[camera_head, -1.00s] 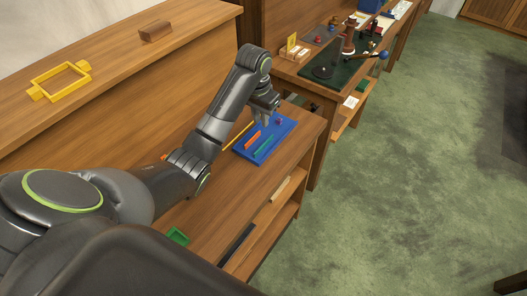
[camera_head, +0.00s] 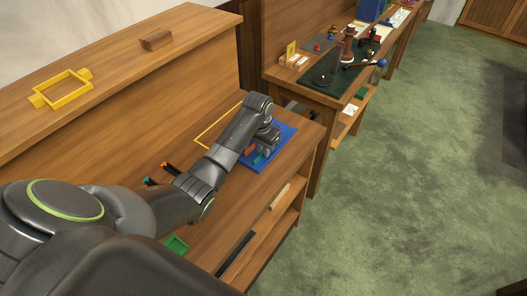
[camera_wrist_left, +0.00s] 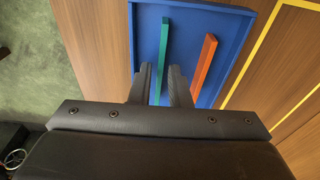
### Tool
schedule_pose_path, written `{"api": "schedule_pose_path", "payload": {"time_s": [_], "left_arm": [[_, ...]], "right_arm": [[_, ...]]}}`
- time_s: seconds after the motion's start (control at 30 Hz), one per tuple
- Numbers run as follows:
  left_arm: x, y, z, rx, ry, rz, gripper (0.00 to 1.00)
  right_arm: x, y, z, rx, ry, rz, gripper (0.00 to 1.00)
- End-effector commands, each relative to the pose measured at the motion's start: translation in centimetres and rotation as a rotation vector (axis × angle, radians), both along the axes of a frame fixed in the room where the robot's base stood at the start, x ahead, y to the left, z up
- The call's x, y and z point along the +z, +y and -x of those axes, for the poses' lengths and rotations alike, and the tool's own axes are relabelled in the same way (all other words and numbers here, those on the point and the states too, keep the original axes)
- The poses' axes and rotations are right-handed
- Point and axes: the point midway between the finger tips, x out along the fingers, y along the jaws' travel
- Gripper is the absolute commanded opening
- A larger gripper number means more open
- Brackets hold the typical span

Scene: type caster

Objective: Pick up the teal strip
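The teal strip (camera_wrist_left: 164,48) lies in a blue tray (camera_wrist_left: 215,9), beside an orange strip (camera_wrist_left: 205,68). In the head view, part of the teal strip (camera_head: 257,160) shows by my left gripper (camera_head: 261,153), and the blue tray (camera_head: 285,135) is partly covered by the arm. In the left wrist view, my left gripper (camera_wrist_left: 160,85) is open. Its fingertips are on either side of the teal strip's near part, and the orange strip is outside them. I cannot tell whether a finger touches the strip. My right gripper is not in view.
A yellow outline (camera_head: 212,133) lies on the wooden surface beside the tray. A green tray (camera_head: 175,246) is nearer. A yellow frame (camera_head: 62,89) and a brown block (camera_head: 156,39) rest on the upper ledge. Another cluttered table stands beyond.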

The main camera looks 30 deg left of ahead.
Motion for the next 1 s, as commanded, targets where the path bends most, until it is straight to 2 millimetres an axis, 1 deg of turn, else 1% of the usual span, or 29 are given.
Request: {"api": "schedule_pose_path", "payload": {"time_s": [0.1, 0.27, 0.3, 0.4, 0.77, 0.87, 1.0], "left_arm": [[-0.4, 0.0, 0.0, 0.000, 0.001, 0.000, 0.16], [-0.4, 0.0, 0.0, -0.001, 0.000, 0.000, 0.16], [-0.4, 0.0, 0.0, -0.001, 0.000, 0.000, 0.14], [-0.4, 0.0, 0.0, -0.001, 0.000, 0.000, 0.01], [-0.3, 0.0, -0.1, -0.001, -0.001, -0.001, 0.00], [0.2, 0.0, -0.1, -0.001, -0.003, -0.001, 0.00], [2.3, 0.0, -0.2, -0.003, -0.007, -0.002, 0.00]], "right_arm": [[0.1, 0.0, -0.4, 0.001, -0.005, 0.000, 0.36], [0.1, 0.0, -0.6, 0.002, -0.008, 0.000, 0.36], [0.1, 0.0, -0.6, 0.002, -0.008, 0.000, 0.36], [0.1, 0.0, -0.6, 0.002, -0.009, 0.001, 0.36], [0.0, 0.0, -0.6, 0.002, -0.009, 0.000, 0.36], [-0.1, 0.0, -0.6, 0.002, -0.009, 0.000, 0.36], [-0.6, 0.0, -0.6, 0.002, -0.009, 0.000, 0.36]]}}
